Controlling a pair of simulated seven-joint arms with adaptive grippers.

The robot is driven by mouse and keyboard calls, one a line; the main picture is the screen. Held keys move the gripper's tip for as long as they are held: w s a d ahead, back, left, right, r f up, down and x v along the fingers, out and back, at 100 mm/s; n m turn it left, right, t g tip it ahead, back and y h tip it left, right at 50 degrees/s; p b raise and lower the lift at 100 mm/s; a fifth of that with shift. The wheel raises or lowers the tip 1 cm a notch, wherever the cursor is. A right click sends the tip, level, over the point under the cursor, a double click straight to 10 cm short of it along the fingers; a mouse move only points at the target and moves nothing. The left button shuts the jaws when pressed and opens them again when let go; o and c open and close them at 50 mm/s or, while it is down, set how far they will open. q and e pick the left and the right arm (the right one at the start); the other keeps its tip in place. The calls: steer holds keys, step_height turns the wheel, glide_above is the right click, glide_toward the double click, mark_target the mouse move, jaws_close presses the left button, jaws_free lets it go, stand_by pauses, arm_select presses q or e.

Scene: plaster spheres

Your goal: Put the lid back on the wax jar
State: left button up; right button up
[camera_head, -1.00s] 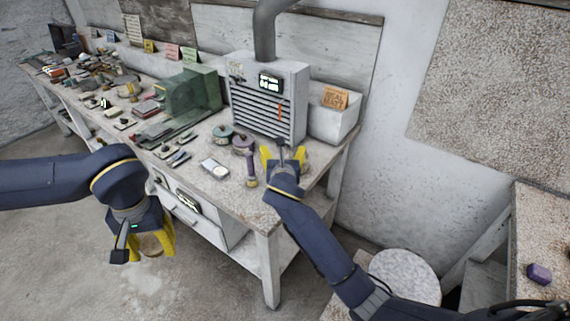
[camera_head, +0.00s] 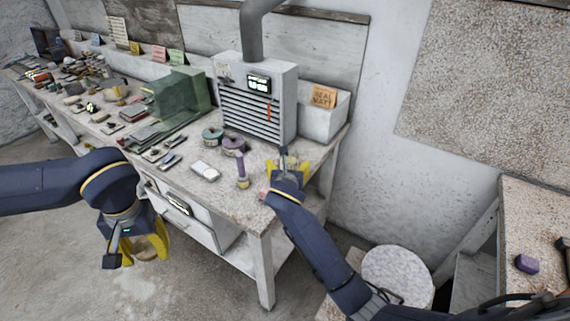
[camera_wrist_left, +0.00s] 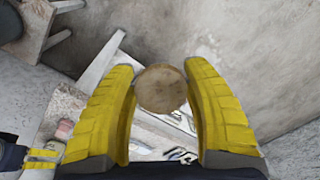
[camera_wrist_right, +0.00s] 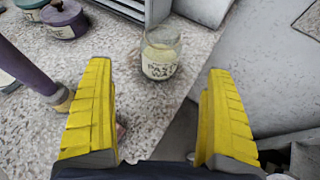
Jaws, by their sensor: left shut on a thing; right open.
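The wax jar (camera_wrist_right: 160,58) is a clear glass jar with a label and pale wax, upright on the bench and uncovered in the right wrist view. The lid, a round tan disc (camera_wrist_left: 162,88), is between the fingertips of my left gripper (camera_wrist_left: 161,80), which is shut on it. In the head view my left gripper (camera_head: 145,245) holds the lid (camera_head: 146,254) out over the floor, left of the bench front. My right gripper (camera_wrist_right: 155,105) is open and empty, its fingers pointing toward the jar, which stands beyond the fingertips. In the head view my right gripper (camera_head: 287,170) largely hides the jar.
A purple-handled tool (camera_head: 242,168) stands left of my right gripper, with round tins (camera_head: 233,145) behind it. A grey vented unit (camera_head: 257,100) and a white bin (camera_head: 322,112) stand at the back. A green box (camera_head: 180,95) and many small items crowd the bench's left.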

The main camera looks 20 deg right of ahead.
mark_target(288, 161)
steer(key=shift+x, duration=2.75)
steer(key=shift+x, duration=2.6)
steer(key=shift+d, duration=0.1)
steer(key=shift+r, duration=0.1)
steer(key=c, duration=1.6)
steer(key=shift+o, duration=0.2)
step_height(288, 161, up, 20)
